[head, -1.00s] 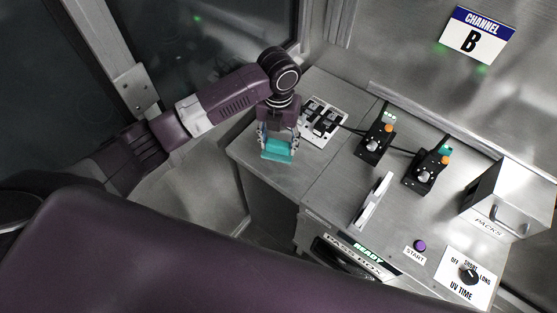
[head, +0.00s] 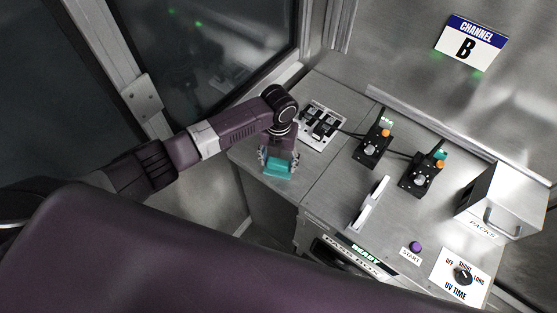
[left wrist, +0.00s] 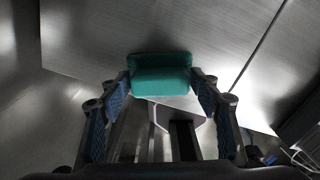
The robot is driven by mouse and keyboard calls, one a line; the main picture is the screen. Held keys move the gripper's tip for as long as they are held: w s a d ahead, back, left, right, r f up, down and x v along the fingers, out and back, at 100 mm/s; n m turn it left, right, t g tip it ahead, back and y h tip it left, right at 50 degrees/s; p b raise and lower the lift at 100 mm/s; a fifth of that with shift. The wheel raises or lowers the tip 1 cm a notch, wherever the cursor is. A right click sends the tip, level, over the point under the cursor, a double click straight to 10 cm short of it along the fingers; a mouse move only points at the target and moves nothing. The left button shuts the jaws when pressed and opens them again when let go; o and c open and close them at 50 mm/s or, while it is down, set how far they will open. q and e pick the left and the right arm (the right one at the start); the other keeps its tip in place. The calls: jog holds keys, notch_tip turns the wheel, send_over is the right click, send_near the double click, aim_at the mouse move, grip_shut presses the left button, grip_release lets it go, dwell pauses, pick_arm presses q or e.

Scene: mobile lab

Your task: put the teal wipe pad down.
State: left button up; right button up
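The teal wipe pad (head: 279,167) is a small block between the fingers of my left gripper (head: 278,162), over the left end of the steel counter (head: 318,172). In the left wrist view, the pad (left wrist: 160,75) spans the gap between the two fingertips of the left gripper (left wrist: 160,84), which meet its two ends. The pad is close to the counter's edge, with a dark shadow along its far side. I cannot tell whether its underside touches the counter. My right gripper is not in view.

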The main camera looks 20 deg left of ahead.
aim_at(281, 161)
pick_arm(q)
jog(key=shift+o, duration=0.6)
jog(key=shift+f+b, duration=0.2)
jog(key=shift+b, duration=0.1)
jog(key=shift+r, duration=0.25)
jog(key=r+b, duration=0.1)
jog(key=r, duration=0.1)
jog(key=r+b, duration=0.1)
jog(key=r, duration=0.1)
jog(key=r+b, duration=0.1)
jog(key=r, duration=0.1)
jog(key=shift+w+d+r, duration=0.2)
jog(key=shift+d+r, duration=0.1)
jog(key=shift+r, duration=0.4)
jog(key=shift+s+f, duration=0.1)
